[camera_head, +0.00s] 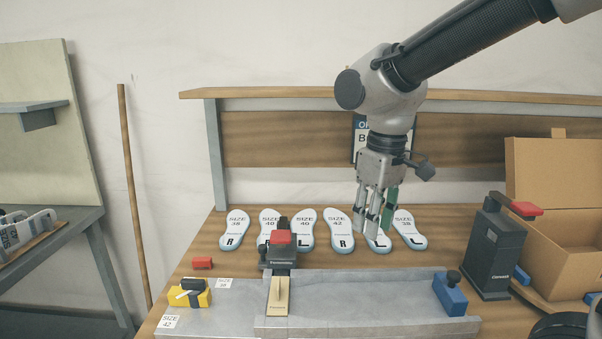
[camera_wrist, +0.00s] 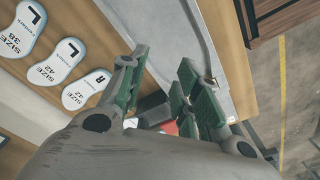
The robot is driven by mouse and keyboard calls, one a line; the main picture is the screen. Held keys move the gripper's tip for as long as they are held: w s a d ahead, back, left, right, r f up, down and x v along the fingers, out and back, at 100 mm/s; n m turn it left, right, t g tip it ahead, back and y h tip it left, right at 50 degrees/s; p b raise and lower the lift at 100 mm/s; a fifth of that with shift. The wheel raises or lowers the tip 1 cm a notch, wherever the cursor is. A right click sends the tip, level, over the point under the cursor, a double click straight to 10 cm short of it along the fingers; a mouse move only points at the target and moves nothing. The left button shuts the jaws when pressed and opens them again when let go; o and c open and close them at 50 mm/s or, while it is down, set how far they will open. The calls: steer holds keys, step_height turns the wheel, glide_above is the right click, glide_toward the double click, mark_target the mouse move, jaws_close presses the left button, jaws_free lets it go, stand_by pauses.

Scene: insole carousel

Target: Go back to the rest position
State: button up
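My gripper (camera_head: 371,226) hangs with its fingers pointing down, in front of the right part of the insole row in the head view. In the wrist view its green-padded fingers (camera_wrist: 160,92) stand apart with nothing held between them. It partly covers the size 42 L insole (camera_head: 378,245). The size 38 L insole (camera_head: 411,235) lies just right of it and the size 42 R insole (camera_head: 341,240) just left. All three also show at the left of the wrist view. My gripper seems above the bench, clear of the insoles.
More white insoles (camera_head: 303,241) lie left along the wooden bench. A grey metal fixture (camera_head: 365,296) runs along the front, with a red-topped clamp (camera_head: 281,250) and a blue block (camera_head: 450,296). A dark red-topped device (camera_head: 492,252) and an open cardboard box (camera_head: 560,240) stand at right.

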steer(key=s+d+r+m+t, duration=0.1)
steer(key=s+d+m, duration=0.3)
steer(key=d, duration=0.7)
steer(key=s+d+r+m+t, duration=0.2)
steer(key=s+d+m, duration=0.2)
steer(key=d, duration=0.7)
steer(key=s, duration=0.2)
steer(key=shift+s+d+t+h, duration=0.3)
steer(key=shift+d+t, duration=0.1)
